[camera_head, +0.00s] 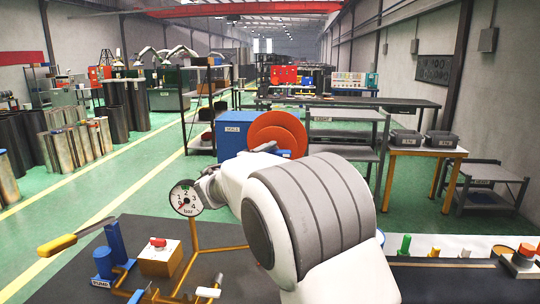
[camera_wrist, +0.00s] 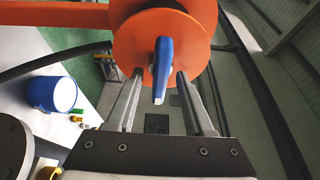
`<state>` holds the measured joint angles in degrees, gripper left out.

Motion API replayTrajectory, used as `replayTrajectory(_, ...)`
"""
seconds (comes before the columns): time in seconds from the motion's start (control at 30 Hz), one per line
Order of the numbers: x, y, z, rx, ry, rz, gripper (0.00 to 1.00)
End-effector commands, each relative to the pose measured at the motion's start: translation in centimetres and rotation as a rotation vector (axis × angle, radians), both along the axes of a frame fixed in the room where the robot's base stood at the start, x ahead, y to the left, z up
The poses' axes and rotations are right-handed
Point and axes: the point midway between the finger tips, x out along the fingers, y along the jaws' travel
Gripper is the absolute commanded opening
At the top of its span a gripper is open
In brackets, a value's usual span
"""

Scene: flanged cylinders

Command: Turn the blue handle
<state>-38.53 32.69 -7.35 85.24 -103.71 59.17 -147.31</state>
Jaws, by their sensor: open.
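In the wrist view, the blue handle (camera_wrist: 163,68) is a narrow upright lever on the front of an orange round flange (camera_wrist: 128,42). My gripper (camera_wrist: 159,76) is open, with one finger on each side of the handle. A gap shows between the handle and each finger, and nothing is held. In the head view, my white and grey arm covers the middle, and the gripper's fingers are hidden. I cannot pick out this handle for sure there.
A dark bench carries a pressure gauge (camera_head: 186,198) on a brass pipe, a yellow lever (camera_head: 58,244), a blue pump (camera_head: 103,263) and a tan box with a red button (camera_head: 158,246). In the wrist view, a blue-and-white cylinder (camera_wrist: 40,94) stands at left.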

Motion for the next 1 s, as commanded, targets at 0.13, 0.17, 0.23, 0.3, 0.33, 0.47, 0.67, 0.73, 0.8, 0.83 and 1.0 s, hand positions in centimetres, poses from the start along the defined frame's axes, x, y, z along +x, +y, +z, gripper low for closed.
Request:
replayTrajectory(0.13, 0.21, -0.1, 0.04, 0.0, -0.001, 0.0, 0.53)
replayTrajectory(0.17, 0.21, -0.1, 0.04, 0.0, -0.001, 0.0, 0.53)
replayTrajectory(0.23, 0.19, -0.11, 0.03, 0.0, -0.001, 0.0, 0.53)
replayTrajectory(0.3, 0.18, -0.1, 0.03, 0.0, -0.001, 0.0, 0.49)
replayTrajectory(0.33, 0.18, -0.1, 0.03, 0.0, -0.001, 0.0, 0.43)
replayTrajectory(0.47, 0.17, -0.11, 0.03, 0.0, -0.001, -0.001, 0.2)
replayTrajectory(0.67, 0.16, -0.11, 0.03, 0.0, -0.001, -0.001, 0.0)
replayTrajectory(0.73, 0.15, -0.1, 0.04, 0.001, 0.0, -0.001, 0.0)
replayTrajectory(0.8, 0.15, -0.1, 0.09, 0.005, -0.001, -0.001, 0.0)
replayTrajectory(0.83, 0.15, -0.11, 0.11, 0.009, -0.001, -0.001, 0.0)
replayTrajectory(1.0, 0.14, -0.12, 0.33, 0.054, -0.002, -0.001, 0.0)
